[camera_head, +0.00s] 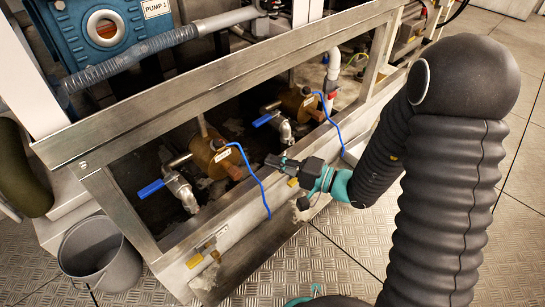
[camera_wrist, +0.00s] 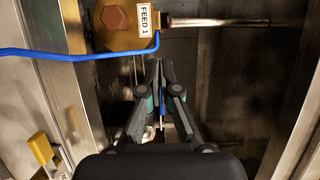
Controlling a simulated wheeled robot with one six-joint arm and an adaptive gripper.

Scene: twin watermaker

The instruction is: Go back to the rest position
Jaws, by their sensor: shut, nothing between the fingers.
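My gripper (camera_head: 275,161) is in front of the lower opening of the metal skid frame, its fingers pointing left towards the brass feed unit (camera_head: 215,153) and apart from it. In the wrist view the fingers (camera_wrist: 165,68) come together at their tips, shut and empty. A strip of blue shows through the gap behind the tips. My black sleeved arm reaches in from the right side of the head view.
A blue cable (camera_head: 249,170) hangs close to my gripper. Two blue-handled valves (camera_head: 151,189) (camera_head: 263,119) sit inside the steel frame (camera_head: 215,77). A grey bucket (camera_head: 100,258) stands at lower left. Patterned floor (camera_head: 340,240) lies open below the arm.

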